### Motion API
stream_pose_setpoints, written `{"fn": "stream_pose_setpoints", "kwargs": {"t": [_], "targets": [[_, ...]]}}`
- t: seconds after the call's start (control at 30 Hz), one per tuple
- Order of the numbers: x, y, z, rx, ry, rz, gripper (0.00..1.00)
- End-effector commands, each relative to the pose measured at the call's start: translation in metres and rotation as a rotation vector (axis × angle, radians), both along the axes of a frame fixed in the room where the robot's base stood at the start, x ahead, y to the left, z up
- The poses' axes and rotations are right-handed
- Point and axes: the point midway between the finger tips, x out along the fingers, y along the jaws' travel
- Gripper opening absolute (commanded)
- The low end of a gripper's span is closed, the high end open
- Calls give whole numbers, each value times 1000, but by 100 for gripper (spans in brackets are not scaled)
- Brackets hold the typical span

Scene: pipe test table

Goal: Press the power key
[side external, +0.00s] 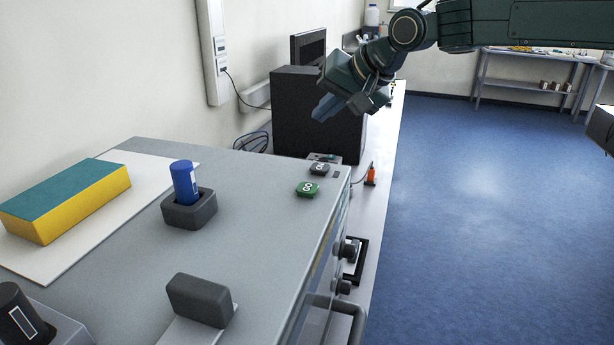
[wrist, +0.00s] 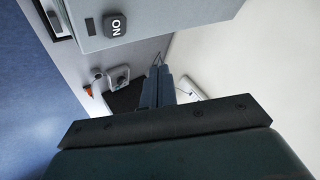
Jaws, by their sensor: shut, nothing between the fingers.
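Two small keys sit on the grey top of the test unit near its far right corner in the side view. One is a green key (side external: 307,189) with a white mark. The other is a dark grey key (side external: 319,169) just behind it.
A black box (side external: 318,115) stands behind the unit, near my gripper. A blue cylinder (side external: 185,182) stands in a dark holder (side external: 189,210). A yellow and teal block (side external: 66,200) lies on a white sheet at left. The unit's top around the keys is clear.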

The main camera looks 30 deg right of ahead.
Motion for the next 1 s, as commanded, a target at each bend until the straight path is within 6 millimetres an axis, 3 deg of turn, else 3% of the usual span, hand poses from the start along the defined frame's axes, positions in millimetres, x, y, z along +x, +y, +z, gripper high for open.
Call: {"fn": "stream_pose_setpoints", "kwargs": {"t": [0.6,1.0], "targets": [[0,0,-61,-1,3,0,0],[0,0,-76,0,1,0,0]]}}
